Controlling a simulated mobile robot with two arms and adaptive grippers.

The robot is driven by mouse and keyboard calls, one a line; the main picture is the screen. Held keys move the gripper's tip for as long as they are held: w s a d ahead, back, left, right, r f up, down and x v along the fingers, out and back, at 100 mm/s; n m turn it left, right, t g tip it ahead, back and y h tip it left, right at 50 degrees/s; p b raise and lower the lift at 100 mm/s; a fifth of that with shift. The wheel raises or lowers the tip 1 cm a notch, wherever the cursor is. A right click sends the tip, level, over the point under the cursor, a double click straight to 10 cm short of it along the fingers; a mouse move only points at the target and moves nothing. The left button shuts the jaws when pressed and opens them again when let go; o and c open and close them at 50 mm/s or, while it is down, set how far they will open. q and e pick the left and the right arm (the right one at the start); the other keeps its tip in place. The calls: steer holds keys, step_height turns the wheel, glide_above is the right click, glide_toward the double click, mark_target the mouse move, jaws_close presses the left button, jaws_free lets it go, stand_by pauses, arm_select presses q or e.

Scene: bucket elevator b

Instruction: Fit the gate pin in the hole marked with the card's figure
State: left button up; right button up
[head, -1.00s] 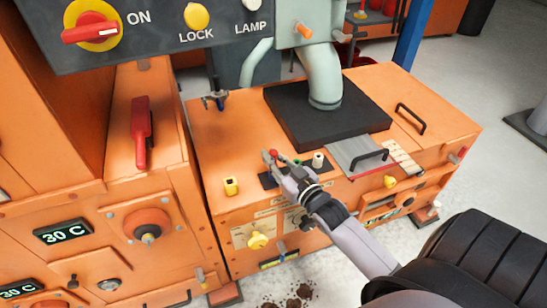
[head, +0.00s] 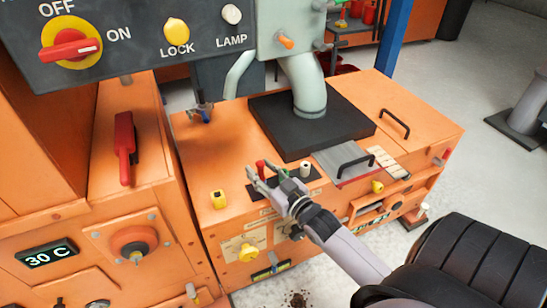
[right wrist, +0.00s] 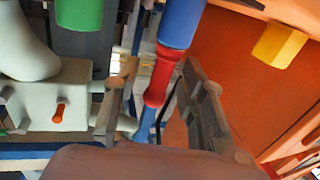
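My right gripper (head: 264,176) is at the black strip on the orange cabinet's top, its fingers apart around a red-topped pin (head: 260,167). In the right wrist view, the pin's red part (right wrist: 160,78) lies between the fingers, with a blue cylinder (right wrist: 181,22) adjoining it. The fingers look open; whether one touches the red part is unclear. A green piece (right wrist: 80,14) stands beside it, and a white piece (head: 305,169) stands further right on the strip. I cannot tell which is the gate pin. Pale cards (head: 236,244) are on the cabinet front; their figures are unreadable. My left gripper is not in view.
A yellow piece (head: 218,199) stands left of the strip. A black slab (head: 272,132) with a pale pipe (head: 306,88) rises behind it. A grey plate with a black handle (head: 356,163) lies to the right. A red lever (head: 124,147) is on the left cabinet.

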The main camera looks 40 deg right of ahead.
steer(key=s, duration=1.1)
steer(key=shift+s+d, duration=0.15)
